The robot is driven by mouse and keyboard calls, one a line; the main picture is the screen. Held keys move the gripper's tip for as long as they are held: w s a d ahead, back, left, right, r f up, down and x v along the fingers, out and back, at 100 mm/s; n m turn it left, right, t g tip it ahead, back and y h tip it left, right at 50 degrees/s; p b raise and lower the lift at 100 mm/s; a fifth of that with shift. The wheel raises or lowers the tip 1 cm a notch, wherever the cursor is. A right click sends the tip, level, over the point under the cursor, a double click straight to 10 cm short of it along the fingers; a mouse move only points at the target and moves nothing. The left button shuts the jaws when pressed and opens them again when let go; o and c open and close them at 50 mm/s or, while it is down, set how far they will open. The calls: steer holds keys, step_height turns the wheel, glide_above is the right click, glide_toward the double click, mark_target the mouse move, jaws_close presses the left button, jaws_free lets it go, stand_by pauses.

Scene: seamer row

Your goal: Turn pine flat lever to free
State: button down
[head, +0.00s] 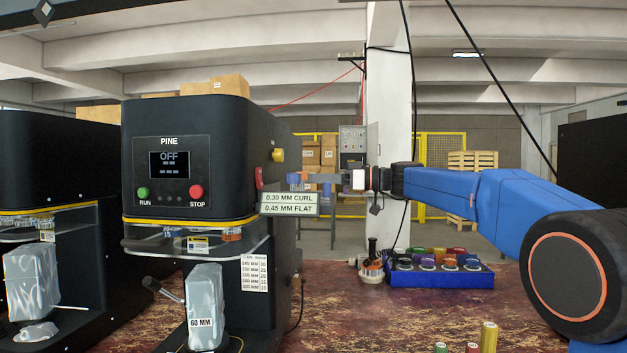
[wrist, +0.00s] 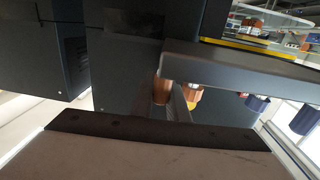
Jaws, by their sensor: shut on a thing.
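The PINE machine (head: 185,165) is a dark seamer left of centre in the head view, its display reading OFF. A plate (head: 289,204) on its right side reads "0.30 MM CURL" and "0.45 MM FLAT". My gripper (head: 311,180) reaches in from the right, just above and beside that plate, shut on the pine flat lever. The lever's held part and its angle are hard to make out behind the fingers. A red handle (head: 259,178) and a yellow knob (head: 278,155) show on the machine's side. In the wrist view, dark housing (wrist: 140,55) is close, with a copper-coloured cylinder (wrist: 161,91) near the middle.
Another dark machine (head: 50,160) stands at the left. A blue rack (head: 440,281) of coloured round pieces sits on the worn red surface at right, beside a small tool (head: 372,262). Several small cylinders, one gold (head: 489,337), stand at the front. A white pillar (head: 388,120) rises behind my arm.

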steer(key=shift+a+n+g, duration=0.2)
steer(key=shift+n+g, duration=0.3)
steer(key=shift+g, duration=0.2)
steer(key=c, duration=1.7)
jaws_free()
steer(key=d, duration=1.7)
steer(key=shift+s+d, duration=0.1)
steer(key=shift+d, duration=0.1)
